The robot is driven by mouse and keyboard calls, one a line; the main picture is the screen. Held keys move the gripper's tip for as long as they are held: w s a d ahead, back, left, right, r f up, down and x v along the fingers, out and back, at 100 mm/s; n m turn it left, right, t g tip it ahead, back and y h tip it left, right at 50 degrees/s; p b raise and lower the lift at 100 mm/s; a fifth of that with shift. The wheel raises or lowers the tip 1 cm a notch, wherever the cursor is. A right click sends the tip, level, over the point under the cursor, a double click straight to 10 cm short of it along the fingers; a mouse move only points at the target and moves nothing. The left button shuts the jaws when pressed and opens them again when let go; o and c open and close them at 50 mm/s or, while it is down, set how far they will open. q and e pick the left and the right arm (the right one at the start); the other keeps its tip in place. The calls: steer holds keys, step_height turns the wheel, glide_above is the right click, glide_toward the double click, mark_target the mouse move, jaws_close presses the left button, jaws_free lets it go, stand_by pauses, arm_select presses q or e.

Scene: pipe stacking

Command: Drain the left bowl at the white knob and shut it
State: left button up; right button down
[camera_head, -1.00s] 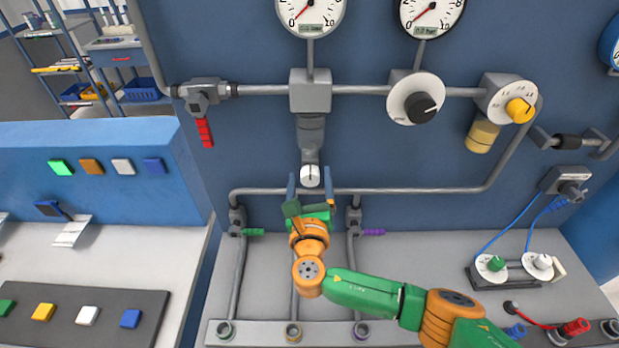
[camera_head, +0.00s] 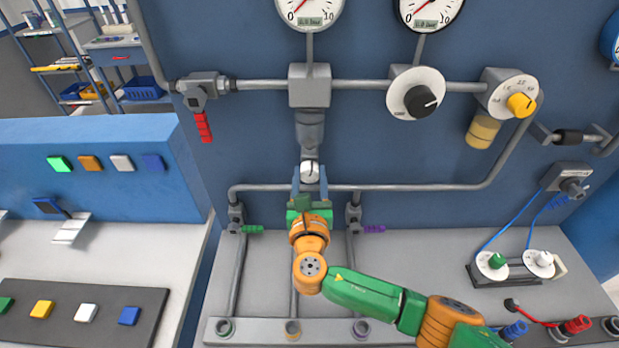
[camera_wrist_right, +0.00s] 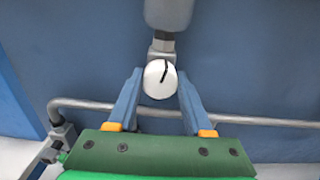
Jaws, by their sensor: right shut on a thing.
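The white knob (camera_head: 309,168) sits under the grey left bowl (camera_head: 310,130), which hangs from a grey block on the blue wall. The knob also shows in the right wrist view (camera_wrist_right: 159,79), with a black mark leaning slightly right at its top. My right gripper (camera_head: 309,174) is shut on the white knob, one blue finger on each side of it. In the right wrist view the gripper (camera_wrist_right: 161,83) hides little of the knob's face. The inside of the bowl cannot be seen. My left gripper is not in view.
A pipe (camera_head: 410,188) runs across the wall just behind the gripper. Green (camera_head: 252,229) and purple (camera_head: 374,229) handles flank it below. A red lever (camera_head: 203,127) hangs at left. A yellow bowl (camera_head: 481,132) and yellow knob (camera_head: 521,105) are at right.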

steer(key=m+b, duration=0.1)
steer(key=m, duration=0.2)
steer(key=shift+f+m, duration=0.1)
steer(key=shift+m, duration=0.3)
steer(key=m+b, duration=0.2)
steer(key=m, duration=0.2)
steer(key=shift+m, duration=0.3)
steer(key=m+b, duration=0.2)
steer(key=m, duration=0.2)
steer(key=shift+m+b, duration=0.65)
steer(key=shift+m, duration=0.75)
steer(key=shift+c, duration=1.5)
jaws_free()
steer(key=shift+d, duration=0.1)
